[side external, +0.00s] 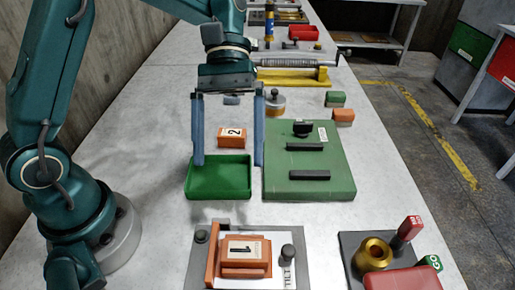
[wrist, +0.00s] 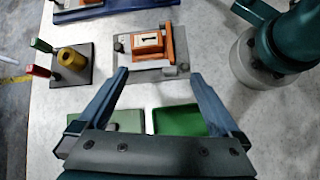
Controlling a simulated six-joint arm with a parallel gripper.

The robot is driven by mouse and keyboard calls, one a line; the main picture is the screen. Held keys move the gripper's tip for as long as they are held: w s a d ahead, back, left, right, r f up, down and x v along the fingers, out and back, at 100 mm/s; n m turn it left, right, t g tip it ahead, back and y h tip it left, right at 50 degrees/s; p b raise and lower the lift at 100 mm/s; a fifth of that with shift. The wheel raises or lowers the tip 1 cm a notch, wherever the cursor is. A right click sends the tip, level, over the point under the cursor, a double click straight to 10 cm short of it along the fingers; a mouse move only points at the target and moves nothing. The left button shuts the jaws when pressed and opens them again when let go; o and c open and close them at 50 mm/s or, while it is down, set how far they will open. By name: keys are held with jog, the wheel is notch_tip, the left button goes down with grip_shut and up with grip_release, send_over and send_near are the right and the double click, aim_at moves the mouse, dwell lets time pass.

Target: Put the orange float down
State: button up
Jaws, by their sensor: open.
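My gripper (side external: 228,165) is open and empty, fingers pointing down over the green tray (side external: 219,191); its fingers also show in the wrist view (wrist: 159,75). An orange block marked 2 (side external: 231,137) appears between the fingers, just behind the tray; I cannot tell its depth relative to them. Another orange block marked 1 (side external: 243,250) rests in a fixture on a grey plate in front, also seen in the wrist view (wrist: 148,40). A small orange-topped block (side external: 344,115) lies at right. I cannot tell which orange piece is the float. The tray is empty where visible.
A green plate with black handles (side external: 310,180) lies right of the tray. A stand with a brass cup (side external: 374,254) and red and green tags is at front right. A yellow-based cylinder (side external: 292,74) lies behind. Clear table lies left of the tray.

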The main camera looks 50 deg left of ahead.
jog(key=s+a+r+m+t+y, duration=0.2)
jog(key=s+a+m+t+y, duration=0.4)
jog(key=t, duration=0.5)
jog(key=shift+a+r+m+t, duration=0.3)
jog(key=shift+a, duration=0.45)
